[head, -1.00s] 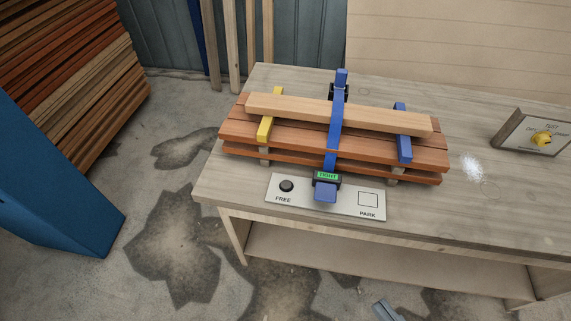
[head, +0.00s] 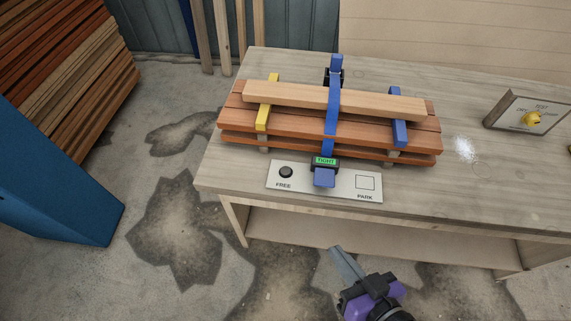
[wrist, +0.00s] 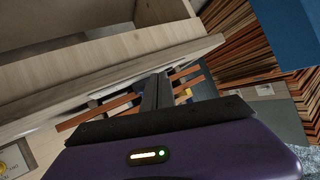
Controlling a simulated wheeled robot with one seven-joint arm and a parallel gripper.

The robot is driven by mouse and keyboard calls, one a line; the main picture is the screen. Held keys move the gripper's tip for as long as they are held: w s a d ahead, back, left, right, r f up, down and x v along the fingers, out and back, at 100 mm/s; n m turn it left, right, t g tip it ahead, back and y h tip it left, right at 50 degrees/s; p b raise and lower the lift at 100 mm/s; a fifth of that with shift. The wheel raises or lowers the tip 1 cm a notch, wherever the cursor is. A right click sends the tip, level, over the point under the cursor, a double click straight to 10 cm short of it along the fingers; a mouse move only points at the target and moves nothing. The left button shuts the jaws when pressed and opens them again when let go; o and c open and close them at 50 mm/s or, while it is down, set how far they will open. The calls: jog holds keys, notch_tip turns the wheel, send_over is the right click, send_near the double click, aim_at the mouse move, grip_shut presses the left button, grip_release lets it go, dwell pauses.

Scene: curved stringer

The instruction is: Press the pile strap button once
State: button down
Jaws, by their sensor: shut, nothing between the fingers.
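A pile of reddish boards (head: 290,131) lies on the workbench, with a blue strap (head: 333,105) over its middle. A light plate (head: 345,185) in front of the pile carries a round black button (head: 286,172) above the word FREE, and an outlined square (head: 365,182) above PARK. Between them a buckle (head: 324,171) shows a green TIGHT label. My gripper (head: 337,251) is in front of the bench, below and apart from the plate, shut and empty. In the wrist view its closed fingers (wrist: 155,92) point toward the bench and partly hide the boards.
The workbench (head: 490,205) has a front edge and a lower shelf (head: 370,239). A box with a yellow knob (head: 530,118) stands at the right. Stacked lumber (head: 60,60) and a blue panel (head: 50,175) are at the left. Bare floor lies before the bench.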

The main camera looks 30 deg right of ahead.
jog(key=w+a+m+g+y+p, duration=0.1)
jog(key=w+p, duration=0.2)
jog(key=w, duration=0.7)
notch_tip(320, 180, up, 9)
jog(key=n+g+y+p, duration=0.1)
jog(key=g+y+p, duration=0.3)
send_over(289, 172)
notch_tip(289, 172, down, 7)
jog(key=b, duration=0.7)
jog(key=shift+f, duration=0.9)
jog(key=shift+f, duration=0.4)
